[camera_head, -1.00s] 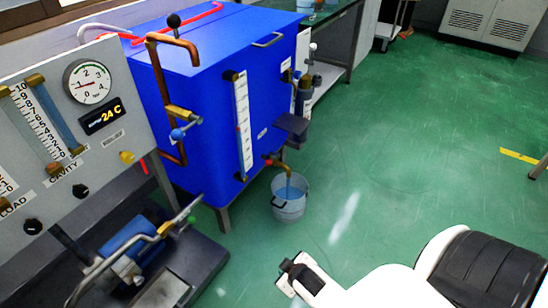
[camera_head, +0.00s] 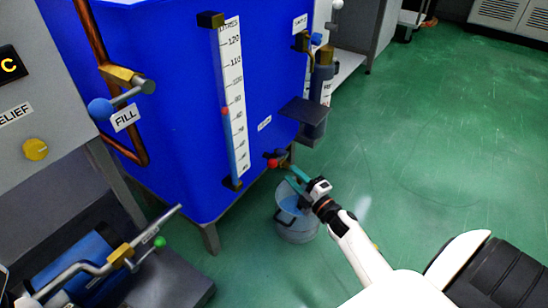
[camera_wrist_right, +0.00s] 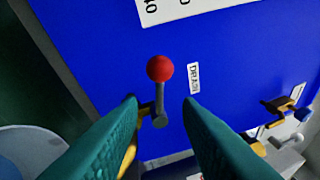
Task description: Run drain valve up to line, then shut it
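The drain valve's lever ends in a red ball (camera_head: 273,163), low on the front of the blue tank (camera_head: 180,120). In the right wrist view the red ball (camera_wrist_right: 160,68) stands on a grey stem, beside a DRAIN label (camera_wrist_right: 194,78). My right gripper (camera_head: 293,178) is open at the valve. In the wrist view its teal fingers (camera_wrist_right: 161,104) lie on either side of the stem, with a gap on both sides. A bucket (camera_head: 297,232) with blue water stands below. The litre gauge (camera_head: 233,100) has a red mark near 80. My left gripper is not in view.
A fill valve with a blue ball (camera_head: 101,109) is at the tank's left. A dark shelf-like bracket (camera_head: 304,110) juts out just above and right of the drain. A pump with a green ball (camera_head: 159,241) stands at lower left. The green floor at right is clear.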

